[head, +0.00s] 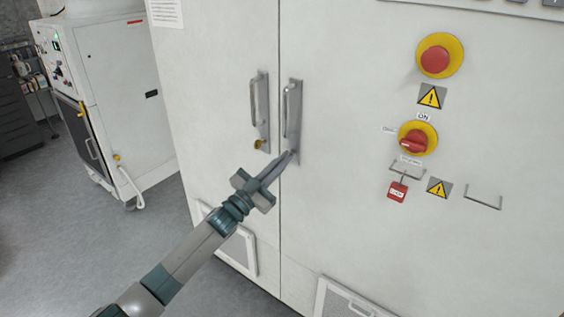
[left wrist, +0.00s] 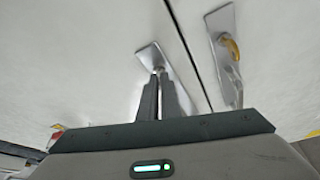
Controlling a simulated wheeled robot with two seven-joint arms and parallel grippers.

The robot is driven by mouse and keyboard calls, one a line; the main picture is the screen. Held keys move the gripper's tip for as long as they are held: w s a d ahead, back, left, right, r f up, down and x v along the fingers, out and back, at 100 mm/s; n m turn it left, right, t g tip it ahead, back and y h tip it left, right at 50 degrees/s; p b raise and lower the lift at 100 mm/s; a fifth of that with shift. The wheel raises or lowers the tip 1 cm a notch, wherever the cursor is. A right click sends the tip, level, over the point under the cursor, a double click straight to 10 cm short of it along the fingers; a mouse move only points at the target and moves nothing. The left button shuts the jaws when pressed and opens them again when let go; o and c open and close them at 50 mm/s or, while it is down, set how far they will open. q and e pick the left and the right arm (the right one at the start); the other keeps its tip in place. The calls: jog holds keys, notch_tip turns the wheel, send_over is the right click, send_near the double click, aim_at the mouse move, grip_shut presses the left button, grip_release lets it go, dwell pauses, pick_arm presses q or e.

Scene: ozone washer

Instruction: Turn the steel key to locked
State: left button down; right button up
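The steel key (left wrist: 158,69) shows as a small silver piece at the end of a handle plate in the left wrist view. In the head view my gripper hides it. My left gripper (head: 291,155) reaches the lower end of the right door's handle plate (head: 295,138). Its two fingers (left wrist: 159,80) are close together and appear shut on the steel key. The key's exact angle is hard to tell. A brass key (head: 259,144) sits at the bottom of the left door's handle plate (left wrist: 232,45). My right gripper is not in view.
The cabinet has two tall white doors, with a bar handle (head: 292,108) on the right one. A red emergency button (head: 435,59) and a red rotary switch (head: 413,142) are at the right. Another white machine (head: 105,90) stands at the left beyond open floor.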

pick_arm(q)
jog(key=n+t+y, duration=0.1)
jog(key=n, duration=0.2)
jog(key=n+t+y, duration=0.1)
jog(key=n, duration=0.2)
jog(key=shift+s+d+f, duration=0.1)
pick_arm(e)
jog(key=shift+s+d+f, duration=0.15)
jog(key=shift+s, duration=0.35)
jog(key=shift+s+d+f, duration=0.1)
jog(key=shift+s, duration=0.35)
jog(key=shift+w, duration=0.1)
